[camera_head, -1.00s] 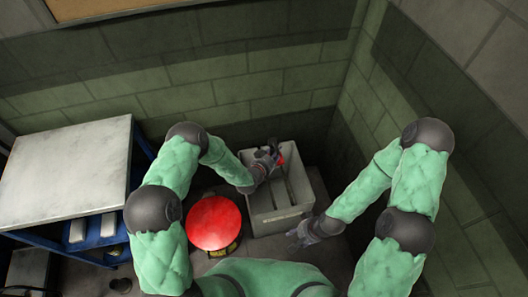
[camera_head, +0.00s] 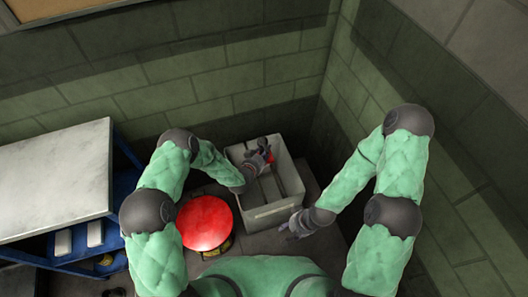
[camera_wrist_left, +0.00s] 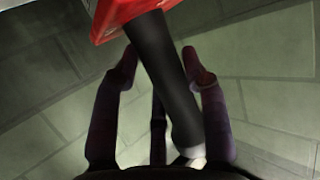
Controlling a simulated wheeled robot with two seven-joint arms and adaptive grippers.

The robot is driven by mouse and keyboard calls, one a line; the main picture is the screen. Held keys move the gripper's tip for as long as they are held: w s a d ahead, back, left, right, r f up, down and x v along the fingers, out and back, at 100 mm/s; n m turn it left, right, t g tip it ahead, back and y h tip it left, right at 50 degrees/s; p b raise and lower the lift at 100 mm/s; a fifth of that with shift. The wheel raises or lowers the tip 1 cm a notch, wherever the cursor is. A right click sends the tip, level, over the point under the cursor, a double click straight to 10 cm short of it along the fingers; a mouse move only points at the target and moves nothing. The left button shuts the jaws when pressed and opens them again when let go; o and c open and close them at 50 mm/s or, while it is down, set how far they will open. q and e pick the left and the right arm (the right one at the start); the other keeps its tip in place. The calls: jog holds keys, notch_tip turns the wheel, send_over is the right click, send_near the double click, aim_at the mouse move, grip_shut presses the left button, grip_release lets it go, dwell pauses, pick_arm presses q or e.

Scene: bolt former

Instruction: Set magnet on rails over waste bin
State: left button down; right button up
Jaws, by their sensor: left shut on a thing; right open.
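The waste bin (camera_head: 268,216) is a light grey open box on the floor near the corner, with rail-like bars (camera_head: 268,188) inside or across its top. My left gripper (camera_head: 266,156) is over the far part of the bin, shut on the magnet (camera_head: 270,159), of which a small red part shows. In the left wrist view the magnet's red body (camera_wrist_left: 125,14) is at the top and its dark handle (camera_wrist_left: 165,75) runs between my left fingers (camera_wrist_left: 160,75). My right gripper (camera_head: 288,229) is open and empty by the bin's near right corner. Whether the magnet touches the rails is hidden.
A red round-topped drum or lid (camera_head: 205,222) stands left of the bin. A blue-framed table with a pale metal top (camera_head: 55,180) is at the left, with small white items on its lower shelf. Green block walls close in behind and to the right.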

pick_arm(q)
jog(key=shift+f+b, duration=1)
jog(key=shift+f, duration=0.65)
jog(key=shift+f+b, duration=2)
jog(key=shift+f, duration=0.15)
jog(key=c, duration=0.6)
grip_release()
jog(key=shift+s+f, duration=0.1)
jog(key=v, duration=1.2)
jog(key=shift+a, duration=0.15)
